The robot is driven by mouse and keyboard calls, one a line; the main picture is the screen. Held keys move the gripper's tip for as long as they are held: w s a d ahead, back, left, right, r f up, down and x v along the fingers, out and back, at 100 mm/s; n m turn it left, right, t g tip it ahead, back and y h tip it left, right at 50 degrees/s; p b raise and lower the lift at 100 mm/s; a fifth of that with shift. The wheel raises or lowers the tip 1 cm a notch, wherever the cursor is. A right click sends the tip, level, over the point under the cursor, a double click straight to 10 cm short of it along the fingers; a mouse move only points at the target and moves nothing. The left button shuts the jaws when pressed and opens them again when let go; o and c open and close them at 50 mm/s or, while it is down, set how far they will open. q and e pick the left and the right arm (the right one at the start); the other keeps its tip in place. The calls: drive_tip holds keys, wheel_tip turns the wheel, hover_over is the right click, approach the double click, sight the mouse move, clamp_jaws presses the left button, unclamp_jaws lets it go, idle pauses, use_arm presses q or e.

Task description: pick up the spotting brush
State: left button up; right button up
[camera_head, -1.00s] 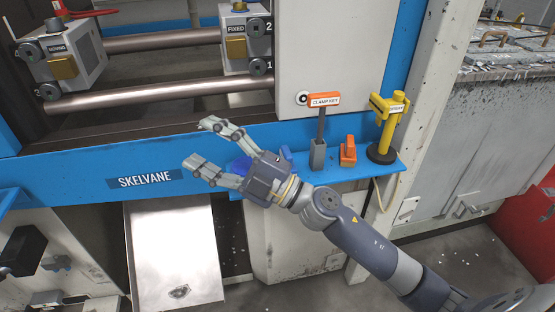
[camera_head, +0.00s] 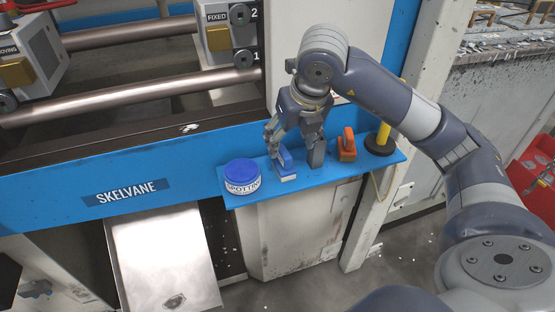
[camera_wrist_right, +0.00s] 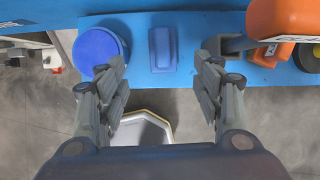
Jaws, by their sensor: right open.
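The spotting brush (camera_head: 287,168) is a small blue block with a pale lower part, standing on the blue shelf (camera_head: 212,178). In the right wrist view the brush (camera_wrist_right: 162,48) shows from above as a blue block, between and beyond my fingertips. My right gripper (camera_head: 294,143) points down over the shelf at the brush. It is open and empty, with one finger on each side of the brush in the wrist view (camera_wrist_right: 163,75). In the head view the gripper partly covers the brush's top; whether a finger touches it I cannot tell. My left gripper is not in view.
A blue-lidded tub marked SPOTTING (camera_head: 242,177) stands left of the brush. Right of it are a grey holder (camera_head: 316,153), an orange object (camera_head: 347,146) and a yellow tool on a black base (camera_head: 380,145). In the wrist view the orange clamp key (camera_wrist_right: 282,20) shows close by.

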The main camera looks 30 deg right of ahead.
sight(286, 153)
drive_tip(key=x, duration=0.5)
drive_tip(key=shift+d, duration=0.25)
drive_tip(key=p+x, duration=0.2)
drive_tip(key=x, duration=0.3)
drive_tip(key=shift+w, duration=0.2)
drive_tip(key=shift+w+f, duration=0.1)
drive_tip(key=shift+f, duration=0.1)
drive_tip(key=c, duration=1.2)
